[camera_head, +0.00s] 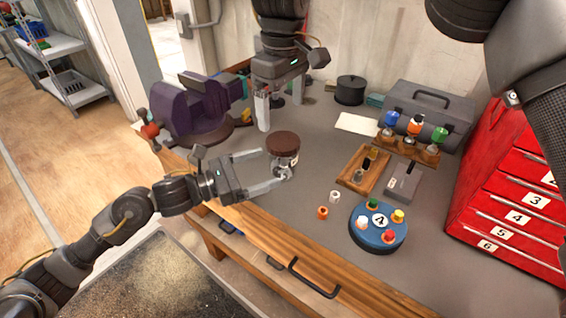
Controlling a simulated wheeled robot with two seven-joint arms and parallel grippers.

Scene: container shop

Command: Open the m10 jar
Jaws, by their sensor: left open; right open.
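A small clear jar (283,167) with a round brown lid (283,144) stands upright on the grey workbench, lid on. A small label shows on its right side, too small to read. My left gripper (274,168) reaches in from the left at jar height. Its jaws are open, one finger behind the jar and one in front, and I cannot tell whether they touch it. My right gripper (281,102) points down above the bench behind the jar. It is open and empty, apart from the lid.
A purple vise (199,108) stands at the left. A wooden tray (363,170), a grey box (402,183) and a blue round holder (377,238) with coloured caps lie right of the jar. A grey toolbox (430,112) and red drawers (517,195) stand farther right. The bench just right of the jar is clear.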

